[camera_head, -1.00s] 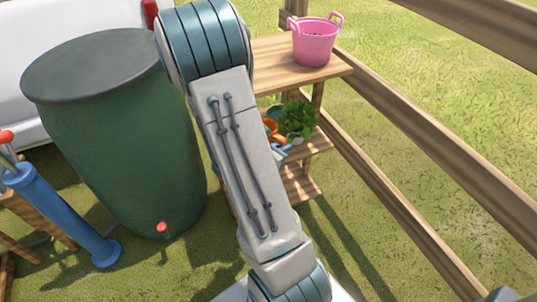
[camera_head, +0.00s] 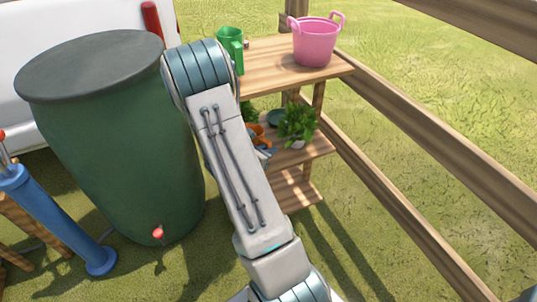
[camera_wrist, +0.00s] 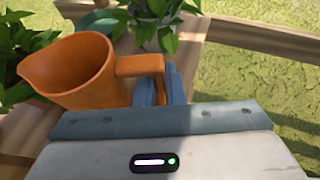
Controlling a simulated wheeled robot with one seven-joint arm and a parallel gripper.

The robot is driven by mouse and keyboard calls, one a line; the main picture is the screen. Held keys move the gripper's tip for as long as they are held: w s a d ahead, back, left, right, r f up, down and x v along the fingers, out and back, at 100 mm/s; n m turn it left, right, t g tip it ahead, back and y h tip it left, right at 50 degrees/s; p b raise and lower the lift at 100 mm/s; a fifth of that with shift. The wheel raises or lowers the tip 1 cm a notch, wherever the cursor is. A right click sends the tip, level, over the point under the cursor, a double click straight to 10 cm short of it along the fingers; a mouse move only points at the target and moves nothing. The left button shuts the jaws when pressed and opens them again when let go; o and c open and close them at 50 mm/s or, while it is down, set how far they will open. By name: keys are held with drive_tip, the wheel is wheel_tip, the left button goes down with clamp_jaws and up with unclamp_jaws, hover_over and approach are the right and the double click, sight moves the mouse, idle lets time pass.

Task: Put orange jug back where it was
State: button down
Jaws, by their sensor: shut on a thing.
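The orange jug (camera_wrist: 85,72) is large in the wrist view, its spout to the left and its handle to the right. My gripper (camera_wrist: 160,88) has its blue fingers shut on the jug's handle. The jug looks tilted in that view. In the head view a small part of the orange jug (camera_head: 257,131) shows past my arm, at the middle shelf (camera_head: 310,152) of the wooden stand. My gripper is mostly hidden behind my arm there. I cannot tell whether the jug touches the shelf.
A potted plant (camera_head: 298,123) stands on the middle shelf, beside a dark green dish (camera_head: 277,118). A pink tub (camera_head: 316,42) and a green can (camera_head: 230,45) are on the top shelf (camera_head: 280,70). A green barrel (camera_head: 115,140) stands left, a wooden fence (camera_head: 400,125) right.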

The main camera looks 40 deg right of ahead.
drive_tip(key=shift+f, duration=0.45)
drive_tip(key=shift+f, duration=0.2)
drive_tip(key=c, duration=1.5)
unclamp_jaws()
drive_tip(key=shift+r, duration=0.1)
